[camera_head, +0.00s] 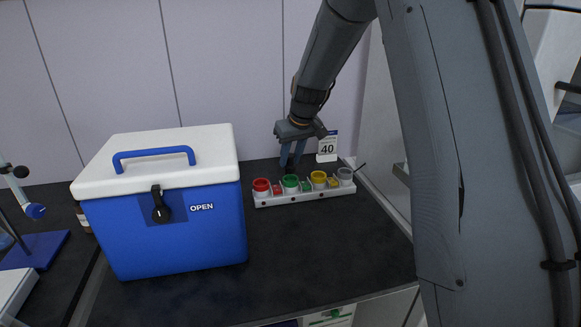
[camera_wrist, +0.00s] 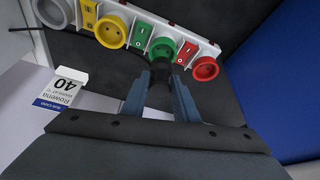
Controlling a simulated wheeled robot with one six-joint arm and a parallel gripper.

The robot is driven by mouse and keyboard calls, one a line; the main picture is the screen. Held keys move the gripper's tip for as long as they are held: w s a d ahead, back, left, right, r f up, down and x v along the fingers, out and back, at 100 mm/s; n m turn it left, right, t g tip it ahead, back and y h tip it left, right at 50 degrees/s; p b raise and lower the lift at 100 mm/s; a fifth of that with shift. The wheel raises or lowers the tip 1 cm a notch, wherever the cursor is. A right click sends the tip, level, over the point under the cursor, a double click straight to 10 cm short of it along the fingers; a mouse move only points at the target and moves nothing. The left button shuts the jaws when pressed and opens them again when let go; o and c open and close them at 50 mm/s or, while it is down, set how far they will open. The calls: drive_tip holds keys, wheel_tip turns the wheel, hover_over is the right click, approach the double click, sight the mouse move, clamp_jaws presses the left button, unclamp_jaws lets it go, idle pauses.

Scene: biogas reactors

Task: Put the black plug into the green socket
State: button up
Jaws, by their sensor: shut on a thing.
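The black plug (camera_wrist: 160,93) is held between the blue fingertips of my gripper (camera_wrist: 161,80) in the wrist view. My gripper (camera_head: 291,163) is shut on it, pointing down just behind and above the power strip in the head view. The round green socket (camera_wrist: 162,49) is right beside the plug's front end in the wrist view, its face still visible. In the head view the green socket (camera_head: 290,182) is just below the fingertips. Plug and socket look apart, but the exact gap is hard to tell. The plug is mostly hidden in the head view.
The white power strip (camera_head: 305,196) also carries a red socket (camera_head: 261,186), a yellow socket (camera_head: 318,177), a grey socket (camera_head: 345,174) and small switches. A blue cooler (camera_head: 170,235) with a white lid stands left. A "40" card (camera_head: 327,147) stands behind. The dark bench in front is clear.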

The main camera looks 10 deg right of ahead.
sight(292, 163)
drive_tip(key=shift+f+p, duration=0.35)
drive_tip(key=shift+f, duration=1.35)
drive_tip(key=shift+f, duration=0.25)
drive_tip(key=shift+f, duration=0.1)
drive_tip(key=o, duration=1.1)
